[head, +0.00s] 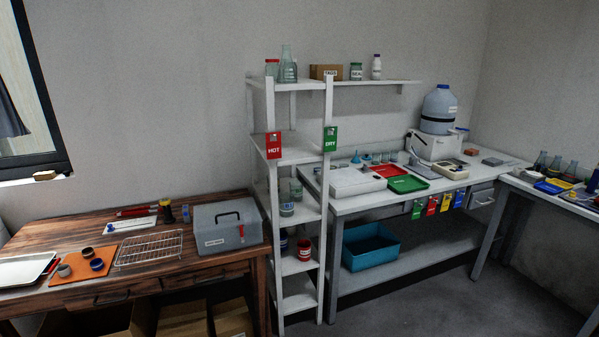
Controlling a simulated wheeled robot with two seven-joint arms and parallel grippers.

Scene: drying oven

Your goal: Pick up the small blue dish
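A small round dish with a blue look (97,265) sits on the orange mat (72,277) on the wooden table at the left. A dark small dish (87,252) is just behind it, and a grey one (64,270) is to its left. The dishes are small in this view, so their insides are hard to make out. Neither of my grippers can be made out in the head view.
On the wooden table (200,196), a wire rack (150,248) lies right of the mat, a white tray (22,270) left. A grey toolbox (226,226) stands further right. A white shelf (300,211) separates this table from the white bench (345,205).

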